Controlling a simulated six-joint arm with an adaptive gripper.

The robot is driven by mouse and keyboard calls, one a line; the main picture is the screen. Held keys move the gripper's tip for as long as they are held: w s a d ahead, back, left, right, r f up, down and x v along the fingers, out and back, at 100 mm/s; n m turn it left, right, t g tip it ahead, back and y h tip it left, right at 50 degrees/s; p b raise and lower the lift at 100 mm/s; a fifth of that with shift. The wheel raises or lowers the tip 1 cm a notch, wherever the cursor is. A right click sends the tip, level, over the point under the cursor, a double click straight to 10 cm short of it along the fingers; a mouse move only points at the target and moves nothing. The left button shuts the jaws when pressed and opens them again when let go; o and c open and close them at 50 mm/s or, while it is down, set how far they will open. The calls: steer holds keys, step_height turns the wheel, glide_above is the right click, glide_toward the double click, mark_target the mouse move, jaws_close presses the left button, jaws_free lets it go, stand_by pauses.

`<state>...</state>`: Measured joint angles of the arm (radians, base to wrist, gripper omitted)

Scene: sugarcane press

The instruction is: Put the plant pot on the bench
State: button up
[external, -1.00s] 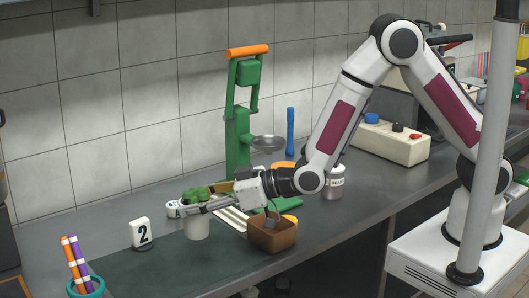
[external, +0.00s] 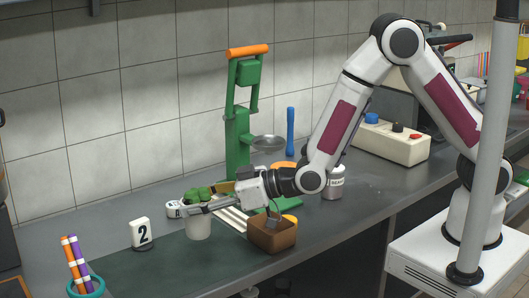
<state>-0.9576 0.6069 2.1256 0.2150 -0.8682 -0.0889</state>
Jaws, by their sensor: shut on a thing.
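The plant pot (external: 198,227) is a small white pot with a green plant (external: 197,194) in it. It stands upright at the dark mat area of the bench (external: 110,264), left of centre. Its base appears to touch the bench surface, though a small gap cannot be ruled out. My gripper (external: 203,205) reaches in from the right, roughly level, and is shut on the pot near its rim. The fingers hide part of the rim and the lower leaves.
A brown box (external: 272,234) stands just right of the pot, under my wrist. A number 2 marker (external: 141,233) stands to the left. A green press (external: 238,140) rises behind. A teal holder with sticks (external: 86,287) is at front left. The bench between is clear.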

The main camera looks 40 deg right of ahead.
steer(key=shift+s+d, duration=0.3)
steer(key=shift+d, duration=0.3)
steer(key=s+d+r+m+t+h, duration=0.1)
steer(key=s+d+r, duration=0.1)
steer(key=d+r, duration=1.25)
steer(key=w+d+m+t+h, duration=0.3)
steer(key=w+d+m+h, duration=0.35)
steer(key=w+d, duration=0.85)
steer(key=w+d+f+m+h, duration=0.2)
steer(key=d+h, duration=0.1)
steer(key=d, duration=0.4)
steer(key=w+d+f+m+g+h, duration=0.1)
steer(key=w+d+m+h, duration=0.15)
steer(key=d, duration=0.55)
steer(key=w+d+f+m+h, duration=0.2)
steer(key=d+h, duration=0.2)
steer(key=d, duration=0.3)
steer(key=s+d+f+m+g+h, duration=0.2)
steer(key=d+f+m+g+h, duration=0.1)
steer(key=d, duration=0.9)
steer(key=s+d+f+m+g+h, duration=0.3)
steer(key=d+f+m+g, duration=0.1)
steer(key=d, duration=0.8)
step_height(320, 180, down, 2)
steer(key=shift+s+d+m+g+h, duration=0.15)
steer(key=shift+d+m+g+h, duration=0.2)
steer(key=shift+m, duration=0.35)
steer(key=shift+a+f, duration=0.1)
steer(key=shift+f, duration=0.05)
steer(key=shift+f, duration=2.95)
